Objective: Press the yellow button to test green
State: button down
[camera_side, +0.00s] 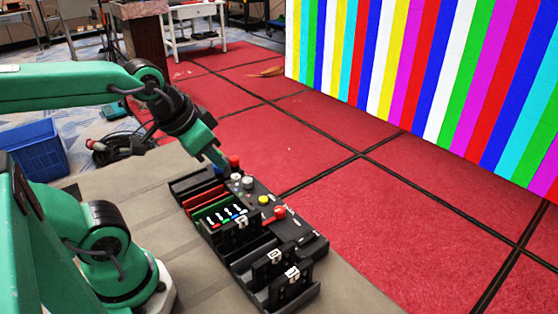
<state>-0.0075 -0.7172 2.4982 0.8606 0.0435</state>
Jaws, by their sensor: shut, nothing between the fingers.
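The yellow button (264,199) is on the black control panel (300,232), near its middle. A white or grey button (248,183) sits just behind it, and a red knob (279,212) sits in front of it to the right. My gripper (224,167) is shut and empty. It points down at the far end of the panel, close to a red button (234,161) and apart from the yellow button. I cannot tell whether its tip touches the panel. The video wall (440,75) shows vertical stripes of many colours, not plain green.
Black modules (270,267) with white labels and a row of small coloured parts stand along the panel's near side. A blue crate (38,150) and a coiled black cable (118,148) lie at the left. The red floor (370,220) right of the panel is clear.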

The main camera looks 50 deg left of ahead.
aim_at(261, 200)
jog(key=w+a+f+m, duration=0.2)
jog(key=w+f+m, duration=0.1)
jog(key=w, duration=0.3)
jog(key=w+a+f+m+t+y, duration=0.1)
jog(key=w+a+f+m, duration=0.1)
jog(key=w+f+m, duration=0.2)
jog(key=shift+w+a+f+t, duration=0.35)
jog(key=shift+w+f, duration=0.5)
jog(key=shift+w, duration=0.85)
jog(key=shift+f, duration=0.2)
jog(key=shift+f, duration=4.2)
jog(key=shift+f, duration=0.2)
jog(key=shift+f, duration=0.25)
jog(key=shift+f, duration=0.4)
jog(key=shift+r, duration=0.85)
